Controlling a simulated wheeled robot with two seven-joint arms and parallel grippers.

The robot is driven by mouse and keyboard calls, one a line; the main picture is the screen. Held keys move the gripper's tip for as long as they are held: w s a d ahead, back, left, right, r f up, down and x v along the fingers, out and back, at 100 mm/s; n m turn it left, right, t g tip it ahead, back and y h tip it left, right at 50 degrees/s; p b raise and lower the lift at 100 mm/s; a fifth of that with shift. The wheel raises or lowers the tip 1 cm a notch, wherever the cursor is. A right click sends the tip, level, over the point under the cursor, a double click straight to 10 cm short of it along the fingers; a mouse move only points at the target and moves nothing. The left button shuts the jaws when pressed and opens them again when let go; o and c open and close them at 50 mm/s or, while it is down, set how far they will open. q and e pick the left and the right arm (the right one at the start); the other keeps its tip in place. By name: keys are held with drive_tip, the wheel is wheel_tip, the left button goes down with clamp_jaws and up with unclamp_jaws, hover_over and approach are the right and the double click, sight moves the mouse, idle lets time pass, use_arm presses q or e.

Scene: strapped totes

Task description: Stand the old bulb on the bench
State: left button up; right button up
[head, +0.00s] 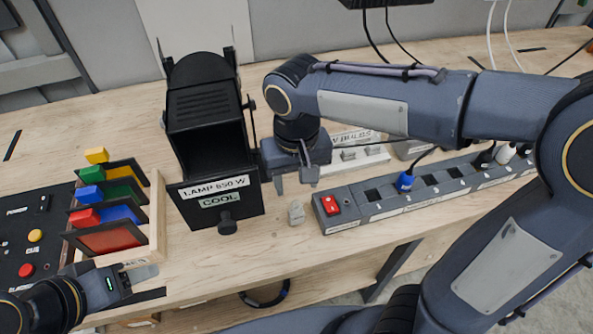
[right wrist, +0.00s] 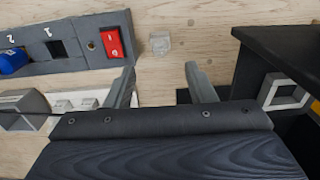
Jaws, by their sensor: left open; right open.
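A small pale bulb (head: 296,213) is on the wooden bench (head: 200,265), between the black lamp housing (head: 215,170) and the power strip; it looks upright. The housing is labelled "LAMP 650 W" and "COOL". The right wrist view shows the bulb (right wrist: 160,44) as a small clear squarish shape just beyond my fingertips. My right gripper (head: 295,181) is open and empty, behind the bulb in the head view and apart from it. It also shows in the right wrist view (right wrist: 160,72). My left gripper (head: 150,282) is open at the lower left, beside the filter rack.
The power strip (head: 385,205) with a red switch (head: 330,205) lies right of the bulb. Behind my right gripper is a pale labelled holder (head: 365,155) with small pieces. A rack of coloured filters (head: 110,205) and a control panel (head: 30,240) stand left. Bare bench lies before the bulb.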

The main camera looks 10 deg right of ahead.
drive_tip(key=shift+r, duration=0.95)
drive_tip(key=s+d+f+m+t+y, duration=0.1)
drive_tip(key=s+d+t+y, duration=0.1)
drive_tip(key=s+d, duration=0.3)
drive_tip(key=s+d+f+m+t+y, duration=0.1)
drive_tip(key=s+d+f+t, duration=0.1)
drive_tip(key=s+d, duration=0.4)
drive_tip(key=shift+s+t+y, duration=0.4)
drive_tip(key=shift+s+t, duration=0.05)
drive_tip(key=shift+t, duration=0.35)
